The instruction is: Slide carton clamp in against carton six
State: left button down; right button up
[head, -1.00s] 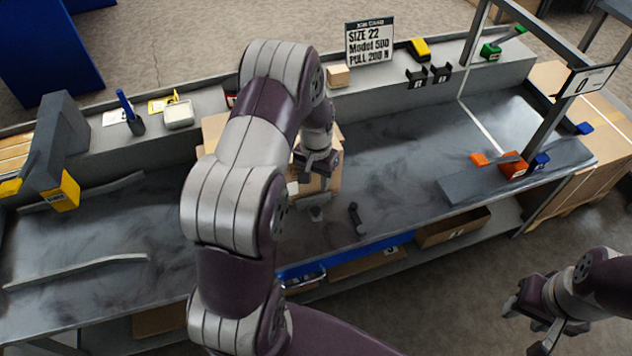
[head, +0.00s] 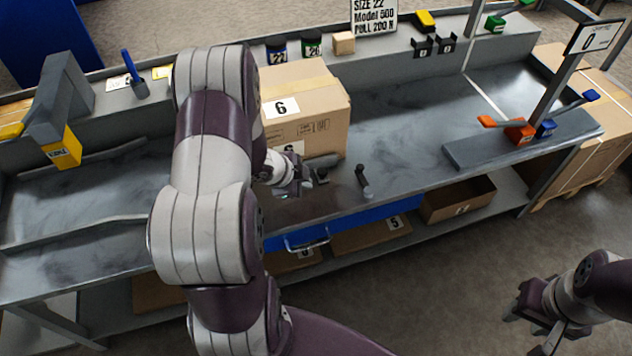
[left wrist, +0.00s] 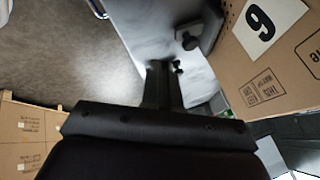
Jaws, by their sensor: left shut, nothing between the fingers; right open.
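Carton six (head: 325,100), a brown box with a "6" label, stands on the bench right of my left arm. It fills the upper right of the left wrist view (left wrist: 270,75). The carton clamp, a grey block with a dark knob (head: 321,176), lies low against or close to the carton's front; I cannot tell if they touch. In the left wrist view the clamp (left wrist: 203,28) is beside the carton, just beyond my fingers. My left gripper (head: 300,187) is shut and empty in front of the carton, close to the knob. My right gripper (head: 530,318) is open, away from the bench.
A dark lever (head: 362,181) stands on the bench right of the clamp. A blue drawer (head: 350,222) is under the bench edge. A yellow-ended block (head: 63,148) stands at left, and a grey plate with orange and blue pieces (head: 480,146) at right.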

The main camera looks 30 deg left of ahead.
pick_arm(q)
jog(key=b, duration=0.2)
send_near(326, 181)
jog(key=d+f, duration=0.1)
jog(key=s+d+f, duration=0.1)
jog(key=shift+s+f, duration=0.35)
jog(key=shift+w+a+f+p, duration=0.15)
jog(key=shift+w+a, duration=0.1)
jog(key=shift+w, duration=0.4)
jog(key=shift+w+a+f+p, duration=0.15)
jog(key=shift+w+a, duration=0.1)
jog(key=shift+w, duration=0.4)
jog(key=shift+w+a+p, duration=0.15)
jog(key=shift+w+a, duration=0.1)
jog(key=shift+w, duration=0.4)
